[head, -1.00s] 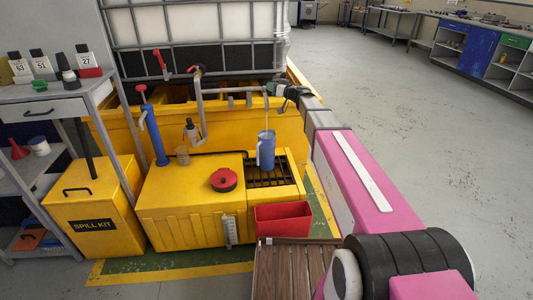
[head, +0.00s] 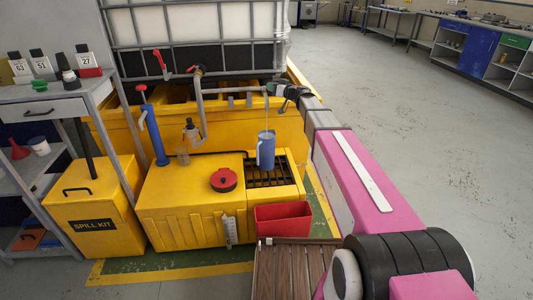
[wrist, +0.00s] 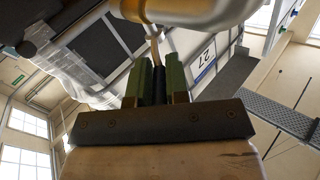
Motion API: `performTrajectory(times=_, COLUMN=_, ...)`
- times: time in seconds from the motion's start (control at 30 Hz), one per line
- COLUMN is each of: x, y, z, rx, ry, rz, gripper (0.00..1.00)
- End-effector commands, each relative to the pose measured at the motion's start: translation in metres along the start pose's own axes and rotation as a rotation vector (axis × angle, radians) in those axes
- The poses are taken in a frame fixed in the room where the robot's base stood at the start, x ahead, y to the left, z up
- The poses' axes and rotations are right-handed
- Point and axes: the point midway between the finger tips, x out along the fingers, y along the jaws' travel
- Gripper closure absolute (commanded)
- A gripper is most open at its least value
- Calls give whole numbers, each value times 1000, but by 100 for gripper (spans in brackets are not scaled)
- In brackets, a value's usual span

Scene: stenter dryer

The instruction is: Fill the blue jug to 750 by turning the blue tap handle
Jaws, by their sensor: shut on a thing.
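The blue jug (head: 265,153) stands upright on the black grate (head: 282,177) of the yellow sump, below the tap's outlet. A thin pale stream (head: 267,116) runs from the outlet into the jug. The liquid level and jug markings are too small to read. My gripper (head: 277,90) is at the end of the grey tap pipe, above the jug. In the wrist view, my gripper's green fingers (wrist: 160,84) are shut on a dark tap handle (wrist: 158,88), under the curved metal pipe (wrist: 190,10). Its blue colour does not show there.
A red lid (head: 224,180) lies on the yellow sump (head: 180,205). A red bin (head: 283,218) stands in front of the grate. A blue hand pump (head: 155,135) and another tap pipe (head: 200,110) stand left. The grey floor at right is clear.

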Motion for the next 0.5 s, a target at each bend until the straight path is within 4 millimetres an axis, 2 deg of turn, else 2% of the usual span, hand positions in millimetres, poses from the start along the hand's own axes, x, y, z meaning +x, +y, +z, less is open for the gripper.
performTrajectory(times=0.17, x=3, y=5, z=-1, rx=-1, ry=-8, rz=-46, gripper=100)
performTrajectory(times=0.5, x=7, y=18, z=-4, rx=0, ry=-62, rz=-317, gripper=100)
